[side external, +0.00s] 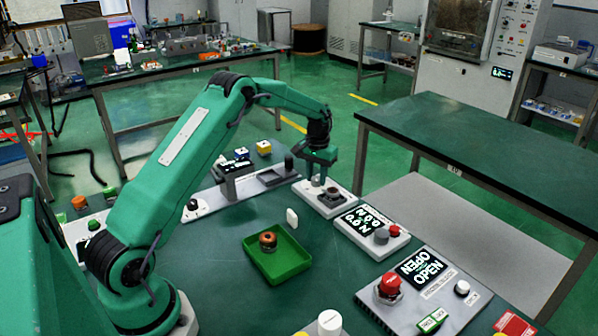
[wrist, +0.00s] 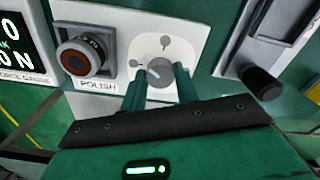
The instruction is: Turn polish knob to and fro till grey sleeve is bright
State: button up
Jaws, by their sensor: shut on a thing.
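The polish knob (wrist: 160,72) is a round grey knob on a white plate, with one mark to its left and one above. Its pale pointer line lies toward the left mark. My gripper (wrist: 162,82) has its two green fingers on either side of the knob, shut on it. In the side view my gripper (side external: 322,160) is down over the polish unit (side external: 330,209).
A green tray (side external: 290,268) holds a copper-coloured ring (side external: 267,240). A force gauge unit (side external: 345,226) with a lit display stands beside the polish unit. A panel with a red button (side external: 389,284) and OPEN display is nearer. A black handle (wrist: 262,84) is right of the knob.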

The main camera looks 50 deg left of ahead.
aim_at(316, 178)
jog(key=shift+r+n, duration=0.1)
jog(key=shift+n, duration=0.6)
jog(key=o, duration=1)
jog(key=shift+c, duration=0.2)
jog(key=shift+r, duration=3.85)
